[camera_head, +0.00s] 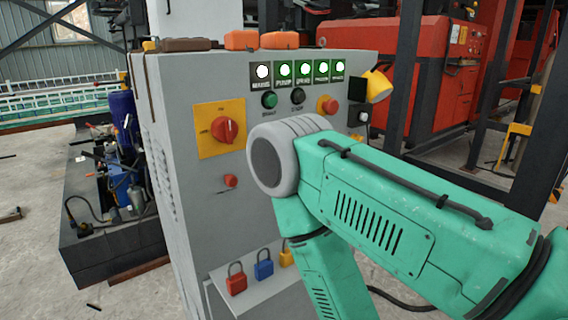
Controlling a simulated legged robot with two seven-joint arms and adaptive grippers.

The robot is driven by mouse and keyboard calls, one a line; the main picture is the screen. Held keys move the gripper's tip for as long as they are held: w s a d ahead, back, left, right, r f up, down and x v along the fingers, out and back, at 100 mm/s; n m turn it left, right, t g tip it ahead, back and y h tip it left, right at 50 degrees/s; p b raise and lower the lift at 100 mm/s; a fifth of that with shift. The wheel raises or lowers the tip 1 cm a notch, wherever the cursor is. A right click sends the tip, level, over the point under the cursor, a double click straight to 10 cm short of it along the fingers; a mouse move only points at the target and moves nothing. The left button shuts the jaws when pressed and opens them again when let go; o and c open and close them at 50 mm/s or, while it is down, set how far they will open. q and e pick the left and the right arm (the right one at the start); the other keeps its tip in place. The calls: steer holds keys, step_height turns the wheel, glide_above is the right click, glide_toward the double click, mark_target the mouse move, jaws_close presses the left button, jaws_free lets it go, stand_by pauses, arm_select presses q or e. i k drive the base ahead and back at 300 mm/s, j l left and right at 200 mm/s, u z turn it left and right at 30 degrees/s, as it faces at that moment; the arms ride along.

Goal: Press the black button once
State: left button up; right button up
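The black button (298,96) is a small round button on the upper front of a grey control cabinet (185,165). It sits between a green button (269,100) on its left and a red knob (327,104) on its right, below a row of lit lamps (303,70). The black button is in plain view and nothing touches it. My green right arm comes in from the right and bends in front of the cabinet, below the button. Its gripper is out of the picture. My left gripper is not in view either.
A red rotary switch (226,130) on a yellow plate and a small red button (230,181) are on the cabinet front. Red (236,280), blue (263,266) and yellow padlocks hang below. A yellow-and-black item (376,86) sticks out at the cabinet's right edge.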

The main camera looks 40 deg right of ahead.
mark_target(299, 97)
steer(key=z, duration=1.25)
